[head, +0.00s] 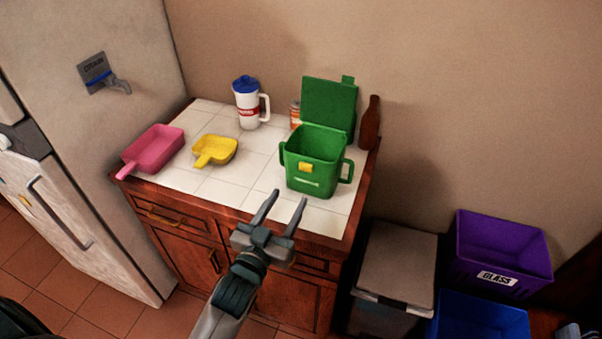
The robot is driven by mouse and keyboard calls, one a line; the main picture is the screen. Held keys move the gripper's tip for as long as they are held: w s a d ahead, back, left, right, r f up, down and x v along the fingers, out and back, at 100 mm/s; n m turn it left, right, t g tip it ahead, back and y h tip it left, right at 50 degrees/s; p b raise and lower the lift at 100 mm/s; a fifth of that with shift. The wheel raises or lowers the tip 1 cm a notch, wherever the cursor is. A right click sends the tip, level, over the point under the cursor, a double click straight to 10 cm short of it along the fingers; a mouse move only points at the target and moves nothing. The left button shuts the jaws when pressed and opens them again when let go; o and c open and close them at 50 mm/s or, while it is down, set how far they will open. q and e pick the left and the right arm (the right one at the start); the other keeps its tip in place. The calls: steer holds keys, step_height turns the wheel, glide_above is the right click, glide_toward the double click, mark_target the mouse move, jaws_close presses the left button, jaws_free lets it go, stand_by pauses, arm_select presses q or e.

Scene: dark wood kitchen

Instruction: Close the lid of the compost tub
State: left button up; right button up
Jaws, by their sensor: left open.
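The green compost tub (312,164) stands upright on the white tiled counter, near its right end. Its green lid (328,106) is open and stands up at the back of the tub. My right gripper is not clearly seen.
On the counter (215,190) are a pink scoop (153,149), a yellow scoop (216,150), a white pitcher with a blue lid (248,104), a can (295,114) and a brown bottle (371,124). A grey bin (397,262) and purple bin (500,250) stand right.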

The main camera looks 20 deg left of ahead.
mark_target(305, 170)
arm_select(q)
steer(key=w, duration=0.3)
steer(key=w+p, duration=0.1)
steer(key=w, duration=0.2)
steer(key=w+p, duration=0.1)
steer(key=w, duration=0.2)
steer(key=shift+w+d, duration=0.25)
steer(key=shift+d, duration=0.1)
